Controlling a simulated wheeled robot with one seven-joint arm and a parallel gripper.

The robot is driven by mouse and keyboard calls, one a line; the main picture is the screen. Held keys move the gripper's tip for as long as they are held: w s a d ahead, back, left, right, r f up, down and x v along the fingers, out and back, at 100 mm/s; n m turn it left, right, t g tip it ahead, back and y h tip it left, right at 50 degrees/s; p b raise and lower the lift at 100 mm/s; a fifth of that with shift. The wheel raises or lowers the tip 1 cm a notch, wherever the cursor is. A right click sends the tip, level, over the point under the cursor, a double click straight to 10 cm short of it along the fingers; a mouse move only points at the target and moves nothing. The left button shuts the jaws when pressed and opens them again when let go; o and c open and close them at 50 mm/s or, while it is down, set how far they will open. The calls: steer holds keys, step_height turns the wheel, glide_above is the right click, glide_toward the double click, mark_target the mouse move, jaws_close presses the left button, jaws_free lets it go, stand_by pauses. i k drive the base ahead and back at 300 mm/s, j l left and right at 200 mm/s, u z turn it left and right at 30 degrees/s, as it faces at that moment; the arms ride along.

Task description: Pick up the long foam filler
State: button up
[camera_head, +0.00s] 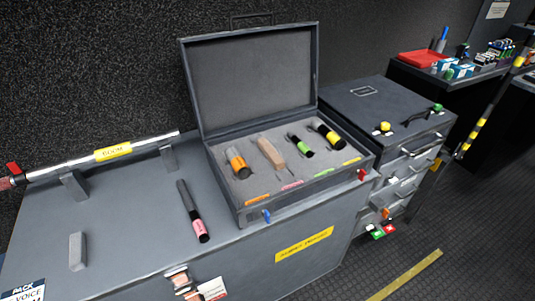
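An open grey case (240,209) with a grey foam lining stands on the grey chest. A long tan block (270,153), which looks like the long foam filler, lies in the case in the second place from the left, behind a pink label (291,185). It lies between an orange-banded microphone (237,162) and a green-banded one (300,145). A yellow-banded microphone (327,134) lies at the right. A black microphone with a pink band (193,211) lies outside, left of the case. My gripper is not in view.
The open lid (250,80) stands up behind the case. A boom pole (90,161) rests on supports at the back left. A small grey block (77,251) stands at the front left. A drawer cabinet (390,118) stands at the right.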

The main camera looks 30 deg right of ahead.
mark_target(275, 159)
steer(key=i+l, duration=0.15)
steer(key=l, duration=0.25)
steer(key=i+l, duration=0.1)
steer(key=l, duration=0.25)
steer(key=i+l, duration=0.15)
steer(key=l, duration=0.25)
steer(key=i+l, duration=0.1)
steer(key=l, duration=0.3)
steer(key=i+l, duration=0.15)
steer(key=l, duration=0.25)
steer(key=i, duration=0.15)
steer(key=j+u, duration=0.05)
